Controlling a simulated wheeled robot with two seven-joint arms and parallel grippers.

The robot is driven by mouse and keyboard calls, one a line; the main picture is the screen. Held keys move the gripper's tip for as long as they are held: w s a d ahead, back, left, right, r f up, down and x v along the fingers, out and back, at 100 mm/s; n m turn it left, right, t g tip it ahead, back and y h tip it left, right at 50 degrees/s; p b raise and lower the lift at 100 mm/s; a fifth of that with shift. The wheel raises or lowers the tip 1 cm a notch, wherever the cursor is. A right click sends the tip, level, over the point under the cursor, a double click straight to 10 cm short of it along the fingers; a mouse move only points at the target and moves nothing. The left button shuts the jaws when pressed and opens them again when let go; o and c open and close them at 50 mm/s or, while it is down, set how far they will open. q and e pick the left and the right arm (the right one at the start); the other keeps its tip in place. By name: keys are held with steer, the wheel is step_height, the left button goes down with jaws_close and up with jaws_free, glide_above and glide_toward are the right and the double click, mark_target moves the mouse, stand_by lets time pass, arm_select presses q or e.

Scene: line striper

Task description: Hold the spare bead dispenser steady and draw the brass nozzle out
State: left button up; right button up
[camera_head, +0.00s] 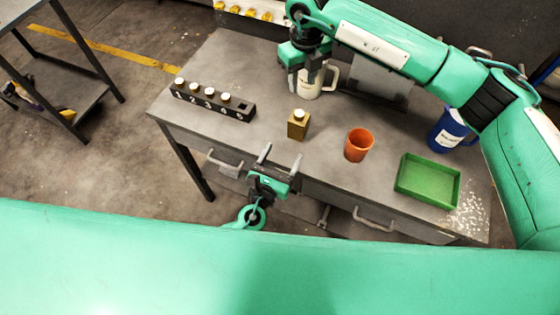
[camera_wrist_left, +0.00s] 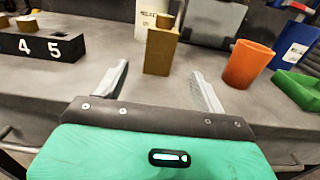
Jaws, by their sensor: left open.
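The spare bead dispenser (camera_head: 298,128) is a small upright brass-brown block on the grey bench. The nozzle (camera_head: 299,114) is a short round piece standing in its top. In the left wrist view the dispenser (camera_wrist_left: 161,54) and nozzle (camera_wrist_left: 165,21) are straight ahead, beyond the fingertips. My left gripper (camera_head: 281,156) is open and empty at the bench's front edge, short of the dispenser; its fingers (camera_wrist_left: 158,82) are spread wide. My right gripper (camera_head: 307,82) hangs over the back of the bench, in front of the white mug, behind the dispenser. Its fingers look apart and empty.
A black numbered rack (camera_head: 213,103) with several capped pieces stands left. The white mug (camera_head: 329,80) is behind. An orange cup (camera_head: 359,145), a green tray (camera_head: 428,181) and a blue mug (camera_head: 447,131) stand right. Bench between rack and dispenser is clear.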

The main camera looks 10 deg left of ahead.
mark_target(295, 131)
arm_select(q)
steer(key=x, duration=1.2)
steer(key=shift+w+f, duration=0.1)
steer(key=shift+w, duration=0.05)
steer(key=c, duration=1.4)
steer(key=shift+c, duration=0.4)
arm_select(e)
steer(key=shift+o, duration=1.4)
steer(key=shift+f+m, duration=2.65)
steer(key=shift+f, duration=0.4)
steer(key=shift+f+m, duration=2.65)
steer(key=shift+f, duration=0.35)
